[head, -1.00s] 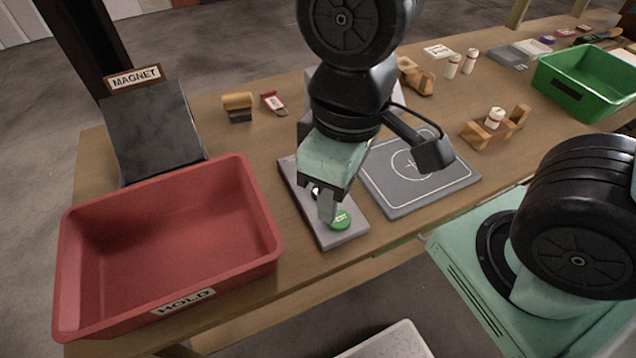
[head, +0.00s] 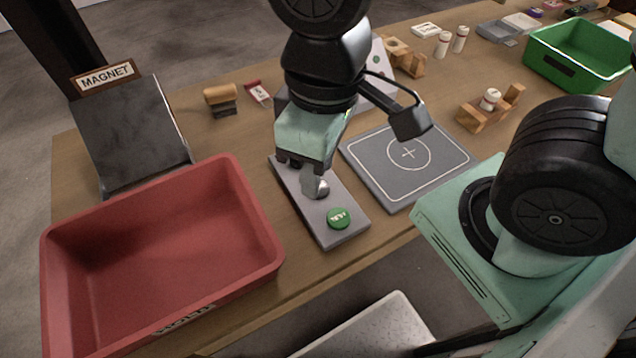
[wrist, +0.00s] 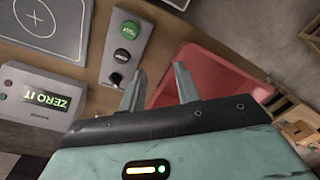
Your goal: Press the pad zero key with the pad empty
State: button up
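The grey key panel (head: 345,238) lies on the bench with a green key (head: 339,218) at its near end. In the wrist view it shows the green key (wrist: 130,29), a dark key (wrist: 122,56) and a black knob (wrist: 116,79); their labels are too small to read surely. The pad (head: 435,175), a grey square with a circle and cross, is empty. A display (wrist: 46,99) reads "ZERO IT", upside down in the wrist view. My gripper (head: 316,190) is over the panel's middle, behind the green key, and hides part of it. Its fingers (wrist: 160,73) are apart with nothing between.
A red HOLD bin (head: 160,260) stands left of the panel, with the MAGNET ramp (head: 130,135) behind it. A stamp-like wooden block (head: 221,98) and a red tag (head: 258,92) lie behind. A wooden holder with a bottle (head: 490,105) and a green bin (head: 580,55) stand right.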

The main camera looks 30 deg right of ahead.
grip_shut()
dwell(1.5)
